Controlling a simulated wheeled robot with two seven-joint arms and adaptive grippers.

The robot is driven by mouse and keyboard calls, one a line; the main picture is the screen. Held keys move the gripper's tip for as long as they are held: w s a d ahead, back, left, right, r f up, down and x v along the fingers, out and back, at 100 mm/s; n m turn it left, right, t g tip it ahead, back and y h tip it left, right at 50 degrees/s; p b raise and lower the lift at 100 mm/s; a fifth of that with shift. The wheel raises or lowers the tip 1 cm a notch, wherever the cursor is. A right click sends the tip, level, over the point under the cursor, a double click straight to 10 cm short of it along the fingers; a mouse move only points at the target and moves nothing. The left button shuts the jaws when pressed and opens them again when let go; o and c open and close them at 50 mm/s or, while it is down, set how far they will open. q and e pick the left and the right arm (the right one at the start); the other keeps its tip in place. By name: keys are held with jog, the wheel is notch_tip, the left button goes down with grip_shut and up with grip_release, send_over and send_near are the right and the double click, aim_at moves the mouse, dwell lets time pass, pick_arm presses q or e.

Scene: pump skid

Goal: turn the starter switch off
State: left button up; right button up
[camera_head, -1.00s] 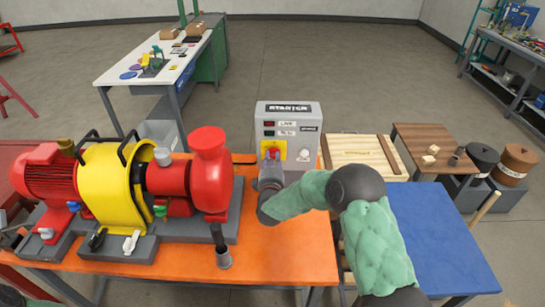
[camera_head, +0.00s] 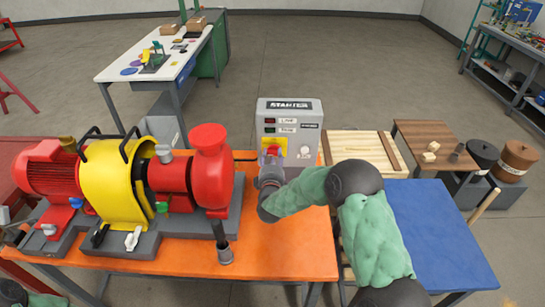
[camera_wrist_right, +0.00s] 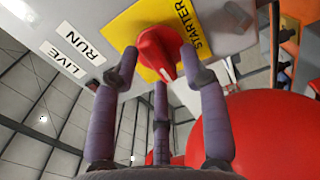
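The grey starter box (camera_head: 307,140) stands upright at the back of the orange bench. Its front has a red switch knob (camera_head: 272,146) on a yellow plate, with labels LIVE and RUN. My right gripper (camera_head: 271,163) is directly in front of the knob and hides its lower part. In the right wrist view the red knob (camera_wrist_right: 154,50) sits on the yellow STARTER plate (camera_wrist_right: 190,25). The right fingers (camera_wrist_right: 160,60) are spread on both sides of the knob, with their tips close to it. Contact is not clear. My left gripper is not visible.
A pump with a red motor (camera_head: 48,172), yellow guard (camera_head: 122,185) and red casing (camera_head: 210,170) fills the bench's left side. A blue table (camera_head: 440,230) and wooden crate (camera_head: 358,146) are at right.

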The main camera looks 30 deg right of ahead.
dwell(0.3)
jog(key=v, duration=1.2)
jog(key=shift+f, duration=0.1)
